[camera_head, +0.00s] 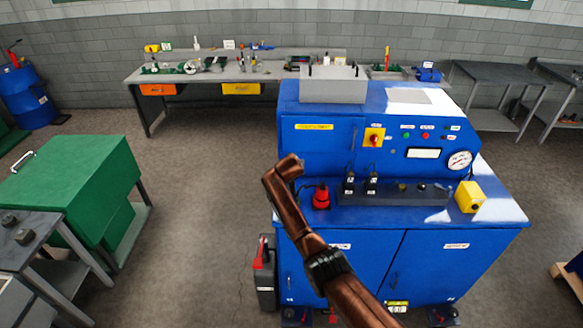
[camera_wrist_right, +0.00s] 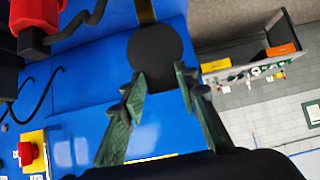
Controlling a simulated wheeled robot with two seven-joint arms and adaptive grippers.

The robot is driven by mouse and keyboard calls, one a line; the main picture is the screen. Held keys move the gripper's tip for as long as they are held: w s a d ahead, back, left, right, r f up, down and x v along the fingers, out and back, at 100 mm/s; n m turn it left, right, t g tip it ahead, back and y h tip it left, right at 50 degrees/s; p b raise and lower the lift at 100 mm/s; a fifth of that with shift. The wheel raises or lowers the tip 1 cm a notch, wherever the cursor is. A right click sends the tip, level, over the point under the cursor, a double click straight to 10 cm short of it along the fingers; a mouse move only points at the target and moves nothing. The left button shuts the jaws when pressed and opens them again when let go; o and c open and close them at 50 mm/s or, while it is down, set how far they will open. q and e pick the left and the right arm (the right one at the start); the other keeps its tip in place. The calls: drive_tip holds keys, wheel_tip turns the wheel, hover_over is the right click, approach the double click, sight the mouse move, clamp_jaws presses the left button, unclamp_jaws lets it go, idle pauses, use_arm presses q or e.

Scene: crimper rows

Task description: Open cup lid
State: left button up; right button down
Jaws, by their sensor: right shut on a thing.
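In the right wrist view, my right gripper (camera_wrist_right: 158,82) has its two green fingers closed on a round black disc (camera_wrist_right: 155,50), which looks like a lid. The disc sits at the fingertips above the blue machine top. In the head view, my right arm reaches up from the bottom in front of the machine; its fingers and the disc cannot be made out there. A red object with a dark base (camera_head: 321,196) stands on the machine's front ledge, and a red part also shows in the wrist view (camera_wrist_right: 38,12). I cannot tell which thing is the cup. My left gripper is out of view.
The blue machine (camera_head: 340,265) has a gauge (camera_head: 459,160), a yellow switch (camera_head: 374,138) and a yellow block (camera_head: 469,197). A grey workbench (camera_head: 218,76) stands behind. A green cabinet (camera_head: 70,175) stands at the left.

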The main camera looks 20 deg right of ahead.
drive_tip(key=shift+w+r, duration=0.1)
drive_tip(key=shift+r, duration=0.05)
drive_tip(key=c, duration=1.9)
unclamp_jaws()
drive_tip(key=shift+d, duration=0.1)
drive_tip(key=shift+c, duration=0.2)
drive_tip(key=o, duration=0.4)
drive_tip(key=shift+w+f, duration=0.15)
drive_tip(key=shift+f, duration=0.05)
drive_tip(key=shift+o, duration=0.2)
drive_tip(key=shift+r, duration=0.1)
drive_tip(key=v, duration=1.2)
drive_tip(key=shift+c, duration=0.2)
